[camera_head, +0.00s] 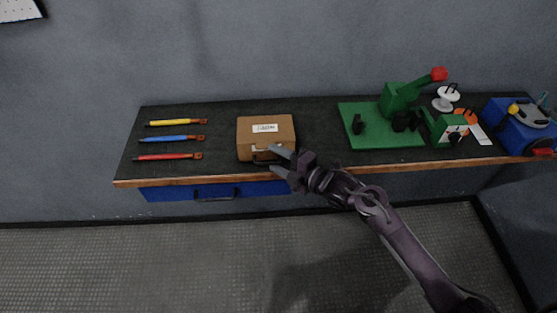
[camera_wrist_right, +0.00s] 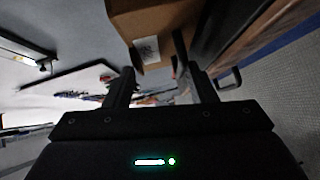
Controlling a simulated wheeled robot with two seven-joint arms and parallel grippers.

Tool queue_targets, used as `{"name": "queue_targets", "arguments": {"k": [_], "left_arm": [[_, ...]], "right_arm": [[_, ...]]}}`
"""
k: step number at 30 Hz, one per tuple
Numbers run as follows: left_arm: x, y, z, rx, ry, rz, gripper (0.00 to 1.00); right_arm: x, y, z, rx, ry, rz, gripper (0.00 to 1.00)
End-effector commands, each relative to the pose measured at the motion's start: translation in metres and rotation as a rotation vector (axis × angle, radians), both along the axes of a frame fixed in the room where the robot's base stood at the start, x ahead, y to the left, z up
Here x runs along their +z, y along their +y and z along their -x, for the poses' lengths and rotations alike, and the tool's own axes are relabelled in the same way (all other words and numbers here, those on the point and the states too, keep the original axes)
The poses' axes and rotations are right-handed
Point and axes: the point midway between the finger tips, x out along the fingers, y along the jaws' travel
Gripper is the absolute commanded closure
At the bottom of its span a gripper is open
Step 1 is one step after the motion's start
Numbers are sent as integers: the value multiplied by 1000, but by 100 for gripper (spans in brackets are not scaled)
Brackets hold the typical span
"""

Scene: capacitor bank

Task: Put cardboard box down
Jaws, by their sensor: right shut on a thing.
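The cardboard box (camera_head: 264,130) is brown with a white label, at the front middle of the dark workbench (camera_head: 222,160). It looks upright and at the bench top; I cannot tell whether its whole base touches. My right gripper (camera_head: 272,158) is at the box's front right, its fingers shut on the box's front part, by a dark handle-like piece. In the right wrist view the box (camera_wrist_right: 150,22) shows at the top, beyond the fingers of my right gripper (camera_wrist_right: 160,82); the grip itself is partly hidden. My left gripper is not in view.
Yellow, blue and red handled tools (camera_head: 172,138) lie left of the box. A green machine (camera_head: 395,110) on a green base stands to its right, and a blue toolbox (camera_head: 515,128) is at the far right.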

Motion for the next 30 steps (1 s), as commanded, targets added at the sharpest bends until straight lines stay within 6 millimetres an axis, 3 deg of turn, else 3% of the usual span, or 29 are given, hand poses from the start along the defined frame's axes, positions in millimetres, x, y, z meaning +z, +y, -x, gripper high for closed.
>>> {"name": "queue_targets", "arguments": {"k": [9,10,12,23,30], "left_arm": [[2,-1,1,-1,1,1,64],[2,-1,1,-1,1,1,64],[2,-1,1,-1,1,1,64],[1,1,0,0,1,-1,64],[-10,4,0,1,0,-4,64]], "right_arm": [[-12,0,0,0,0,-1,80],[-13,0,1,0,1,0,48],[-13,0,1,0,1,0,39],[-13,-4,3,-1,1,1,39],[-10,-35,31,-1,-1,4,39]]}}
